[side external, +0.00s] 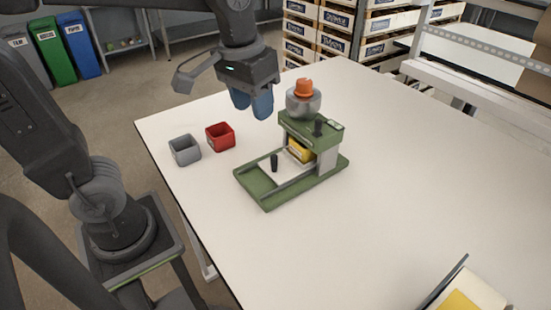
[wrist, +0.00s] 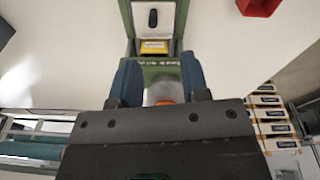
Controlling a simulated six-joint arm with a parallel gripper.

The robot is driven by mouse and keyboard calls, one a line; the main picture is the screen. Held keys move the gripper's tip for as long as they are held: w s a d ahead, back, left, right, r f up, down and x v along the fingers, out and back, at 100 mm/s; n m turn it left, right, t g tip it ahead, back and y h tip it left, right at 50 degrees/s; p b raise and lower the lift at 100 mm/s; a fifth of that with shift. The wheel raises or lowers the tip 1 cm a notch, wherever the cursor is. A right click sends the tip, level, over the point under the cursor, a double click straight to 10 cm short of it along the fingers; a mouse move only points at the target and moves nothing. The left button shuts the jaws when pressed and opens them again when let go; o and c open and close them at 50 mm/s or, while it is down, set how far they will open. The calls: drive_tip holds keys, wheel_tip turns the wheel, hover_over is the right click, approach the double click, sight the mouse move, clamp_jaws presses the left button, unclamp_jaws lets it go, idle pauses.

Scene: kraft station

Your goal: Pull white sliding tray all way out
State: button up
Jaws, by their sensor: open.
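The white sliding tray (side external: 267,168) lies low between the rails of a green press-like machine (side external: 260,197), with a dark upright knob (side external: 274,162) near its outer end. In the wrist view the tray (wrist: 144,26) shows at the top with its dark knob (wrist: 153,18). A yellow block (side external: 300,150) is under the machine's head, and it shows in the wrist view (wrist: 154,47). My gripper (side external: 252,106) is open and empty, with blue fingers pointing down, above and apart from the tray and knob. In the wrist view its fingers (wrist: 159,82) straddle the machine's green top.
A grey cup (side external: 304,104) with an orange piece (side external: 304,87) tops the machine. A red bin (side external: 220,137) and a grey bin (side external: 185,150) stand to its left. A yellow-and-white object (side external: 470,292) is at the front right. The white table (side external: 390,210) is otherwise largely clear.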

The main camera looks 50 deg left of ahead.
sight(274, 156)
drive_tip(key=shift+n+g, duration=0.4)
drive_tip(key=shift+g, duration=0.4)
drive_tip(key=w+f, duration=0.1)
drive_tip(key=f, duration=0.3)
drive_tip(key=w+d+f, duration=0.1)
drive_tip(key=f, duration=0.4)
drive_tip(key=w+f, duration=0.1)
drive_tip(key=f, duration=0.4)
drive_tip(key=shift+w+d, duration=0.15)
drive_tip(key=shift+w, duration=0.05)
drive_tip(key=shift+c, duration=0.4)
clamp_jaws()
